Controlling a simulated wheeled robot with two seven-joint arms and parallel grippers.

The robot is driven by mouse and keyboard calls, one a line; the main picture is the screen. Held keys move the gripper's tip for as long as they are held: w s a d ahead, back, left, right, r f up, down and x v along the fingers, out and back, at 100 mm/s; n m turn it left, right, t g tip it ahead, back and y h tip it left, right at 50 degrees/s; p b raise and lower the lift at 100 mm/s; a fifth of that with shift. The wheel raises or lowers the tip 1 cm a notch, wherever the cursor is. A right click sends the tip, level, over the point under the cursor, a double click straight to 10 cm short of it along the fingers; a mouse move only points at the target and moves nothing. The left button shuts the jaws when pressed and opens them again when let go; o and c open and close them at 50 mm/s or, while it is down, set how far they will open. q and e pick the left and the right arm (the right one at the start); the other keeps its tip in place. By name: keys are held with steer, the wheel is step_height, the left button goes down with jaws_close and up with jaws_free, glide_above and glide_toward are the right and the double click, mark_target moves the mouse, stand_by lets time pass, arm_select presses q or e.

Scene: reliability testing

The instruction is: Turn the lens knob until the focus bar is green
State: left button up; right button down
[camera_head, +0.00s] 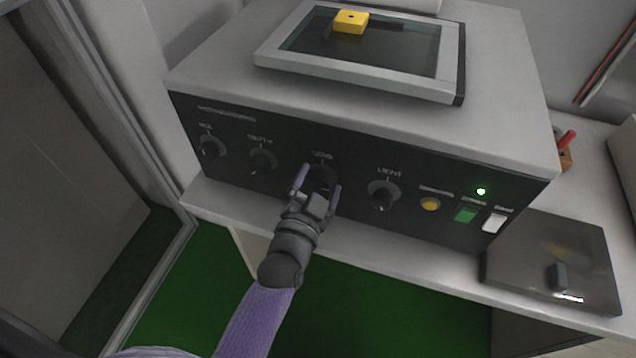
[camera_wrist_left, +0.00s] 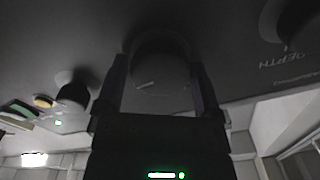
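The lens knob (camera_head: 322,177) is the dark knob third from the left on the black front panel. My left gripper (camera_head: 319,188) reaches it from below, with one finger on each side of the knob. In the left wrist view the knob (camera_wrist_left: 160,70), with a pale mark, sits between the two spread fingers (camera_wrist_left: 160,88). I cannot tell whether the fingers touch it. I can make out no focus bar on the dark glass screen (camera_head: 410,58) on top of the machine. My right gripper is out of view.
A yellow block (camera_head: 351,21) lies on the screen. A grey plate (camera_head: 540,250) lies at right.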

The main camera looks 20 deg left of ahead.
arm_select(q)
steer(key=c, duration=0.9)
